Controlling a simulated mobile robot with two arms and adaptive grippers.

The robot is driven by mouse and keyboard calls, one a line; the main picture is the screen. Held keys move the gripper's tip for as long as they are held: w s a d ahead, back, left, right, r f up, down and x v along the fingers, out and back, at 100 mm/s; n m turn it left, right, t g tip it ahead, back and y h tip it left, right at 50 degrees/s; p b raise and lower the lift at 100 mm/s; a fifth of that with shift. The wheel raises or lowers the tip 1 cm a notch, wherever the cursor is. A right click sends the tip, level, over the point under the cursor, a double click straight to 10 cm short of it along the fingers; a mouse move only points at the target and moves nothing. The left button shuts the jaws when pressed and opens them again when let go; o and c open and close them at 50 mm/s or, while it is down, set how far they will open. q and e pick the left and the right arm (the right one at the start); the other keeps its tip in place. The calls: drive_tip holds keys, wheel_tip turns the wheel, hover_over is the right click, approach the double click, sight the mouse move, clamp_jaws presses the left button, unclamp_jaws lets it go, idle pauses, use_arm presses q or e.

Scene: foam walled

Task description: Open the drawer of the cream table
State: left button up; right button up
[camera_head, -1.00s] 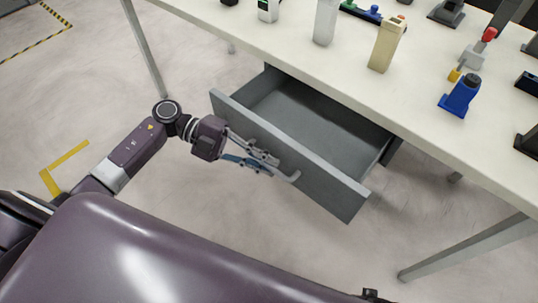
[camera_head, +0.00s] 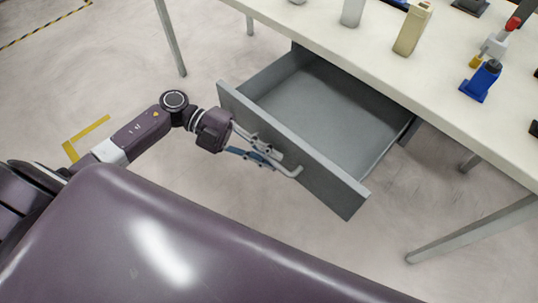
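The grey drawer (camera_head: 330,115) under the cream table (camera_head: 383,55) stands well pulled out, and its empty inside shows. Its front panel (camera_head: 325,183) faces me and carries a light bar handle (camera_head: 291,172). My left gripper (camera_head: 270,158) is at the handle, with its fingers on either side of the bar near the panel's middle. It looks shut on the handle, though the fingers partly hide the bar. My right gripper is not in view.
On the table top stand a beige bottle (camera_head: 412,28), a blue device (camera_head: 481,80) and a grey-and-red tool (camera_head: 498,42). A table leg (camera_head: 470,229) stands at the right.

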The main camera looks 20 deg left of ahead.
use_arm(q)
drive_tip(key=shift+a, duration=0.1)
drive_tip(key=v, duration=1.2)
drive_tip(key=shift+f, duration=0.1)
idle(0.3)
